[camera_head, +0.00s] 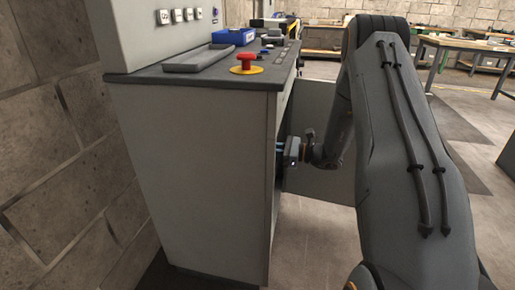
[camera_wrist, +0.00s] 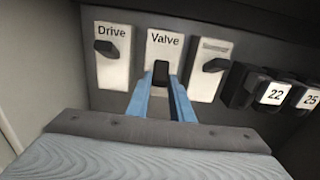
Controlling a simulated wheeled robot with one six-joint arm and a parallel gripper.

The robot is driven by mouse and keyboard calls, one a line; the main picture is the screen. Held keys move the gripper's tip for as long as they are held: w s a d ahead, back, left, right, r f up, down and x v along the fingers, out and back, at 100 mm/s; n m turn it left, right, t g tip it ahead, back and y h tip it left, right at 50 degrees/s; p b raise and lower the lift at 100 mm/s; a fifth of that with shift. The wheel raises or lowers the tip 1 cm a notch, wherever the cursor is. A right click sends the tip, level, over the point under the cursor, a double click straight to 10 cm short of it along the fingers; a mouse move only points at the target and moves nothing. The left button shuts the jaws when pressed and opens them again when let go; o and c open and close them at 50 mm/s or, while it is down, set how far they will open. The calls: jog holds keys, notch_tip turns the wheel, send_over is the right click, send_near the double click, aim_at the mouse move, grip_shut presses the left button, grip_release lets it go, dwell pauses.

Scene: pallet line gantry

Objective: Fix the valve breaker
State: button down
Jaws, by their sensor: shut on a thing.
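The valve breaker (camera_wrist: 164,42) is a white plate labelled "Valve" with a dark lever (camera_wrist: 161,72), in the middle of the panel in the wrist view. My gripper (camera_wrist: 161,86) is at this lever, with its two blue fingers shut on it. The fingers hide the lower part of the plate. In the head view my gripper (camera_head: 291,151) reaches into the open side of the grey cabinet (camera_head: 190,170), and the breaker is hidden there.
The drive breaker (camera_wrist: 111,60) is left of the valve breaker, and another breaker (camera_wrist: 208,75) is to its right. Dark blocks numbered 22 (camera_wrist: 275,94) and 25 (camera_wrist: 308,99) lie farther right. A cabinet door (camera_head: 318,125) stands open. A red button (camera_head: 246,60) sits on top.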

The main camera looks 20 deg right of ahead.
notch_tip(320, 180, up, 3)
jog(key=g+h+p, duration=0.1)
jog(key=h+p, duration=0.1)
jog(key=p, duration=0.2)
jog(key=g+h+p, duration=0.1)
jog(key=h+p, duration=0.1)
jog(key=p, duration=0.3)
jog(key=shift+s+d+g+h, duration=0.1)
jog(key=shift+g+h, duration=0.3)
jog(key=c, duration=1.6)
grip_release()
jog(key=shift+o, duration=0.2)
jog(key=v, duration=0.7)
jog(key=shift+s+d+r, duration=0.15)
jog(key=shift+d+r, duration=0.05)
jog(key=shift+d, duration=0.1)
